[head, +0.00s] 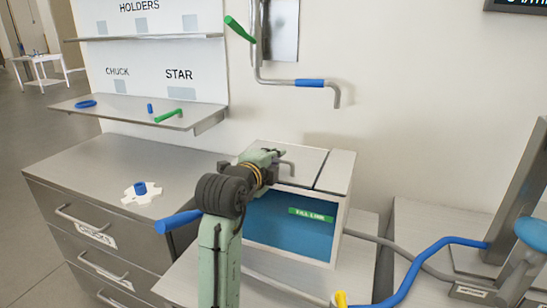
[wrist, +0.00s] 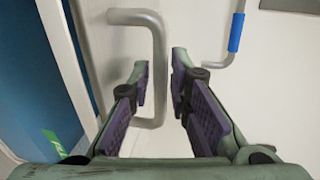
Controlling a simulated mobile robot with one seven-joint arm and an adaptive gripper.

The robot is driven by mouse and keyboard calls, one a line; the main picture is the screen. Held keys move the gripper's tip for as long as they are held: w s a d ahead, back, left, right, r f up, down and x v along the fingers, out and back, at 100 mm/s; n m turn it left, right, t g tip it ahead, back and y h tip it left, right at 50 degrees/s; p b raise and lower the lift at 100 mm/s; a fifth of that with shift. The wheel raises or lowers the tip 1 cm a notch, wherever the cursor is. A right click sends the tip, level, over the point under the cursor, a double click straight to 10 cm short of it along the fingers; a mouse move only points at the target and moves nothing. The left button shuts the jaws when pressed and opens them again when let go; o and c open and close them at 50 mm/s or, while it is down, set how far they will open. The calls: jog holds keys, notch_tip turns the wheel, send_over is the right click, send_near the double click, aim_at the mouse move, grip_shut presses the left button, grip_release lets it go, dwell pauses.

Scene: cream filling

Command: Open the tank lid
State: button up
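The tank (head: 345,215) is a white box with a blue front window and a green "FILL LINE" label. Its lid (head: 310,160) lies flat on top and looks shut. A grey bent-bar handle (head: 287,166) stands on the lid; it also shows in the wrist view (wrist: 158,70). My gripper (head: 272,155) is at the handle, over the left part of the lid. In the wrist view my gripper (wrist: 160,78) is open, with one finger on each side of the handle's long bar. Gaps appear between the bar and the fingers; exact depth is hard to tell.
A grey pipe with a blue sleeve (head: 310,83) runs along the wall behind the tank. A drawer counter (head: 100,165) with a white-and-blue part (head: 141,191) is at left, below shelves (head: 150,113). A blue-ended lever (head: 178,222) is in front, and a blue bent bar (head: 425,260) at right.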

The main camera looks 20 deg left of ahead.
jog(key=shift+c, duration=0.3)
grip_shut()
dwell(0.4)
